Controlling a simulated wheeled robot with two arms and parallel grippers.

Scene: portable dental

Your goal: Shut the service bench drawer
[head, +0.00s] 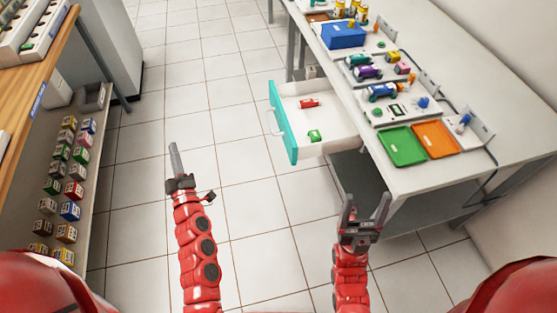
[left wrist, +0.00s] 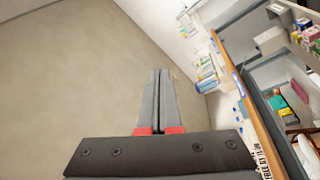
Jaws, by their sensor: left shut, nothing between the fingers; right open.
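The service bench (head: 480,185) stands at the right in the head view. Its drawer (head: 335,132) is pulled out to the left, with a teal front panel (head: 283,124) and a handle on that front. A red item (head: 309,103) and a green item (head: 315,136) lie inside the drawer. My left gripper (head: 175,158) is shut and empty over the floor, left of the drawer front and apart from it. Its closed fingers also show in the left wrist view (left wrist: 158,100). My right gripper (head: 367,208) is open and empty, in front of the bench's near side and below the drawer in the picture.
On the bench top are a green tray (head: 402,147), an orange tray (head: 436,138), a blue bin (head: 344,35) and several small devices. A shelf unit with several small boxes (head: 74,190) stands at the left. The tiled floor (head: 225,105) between is clear.

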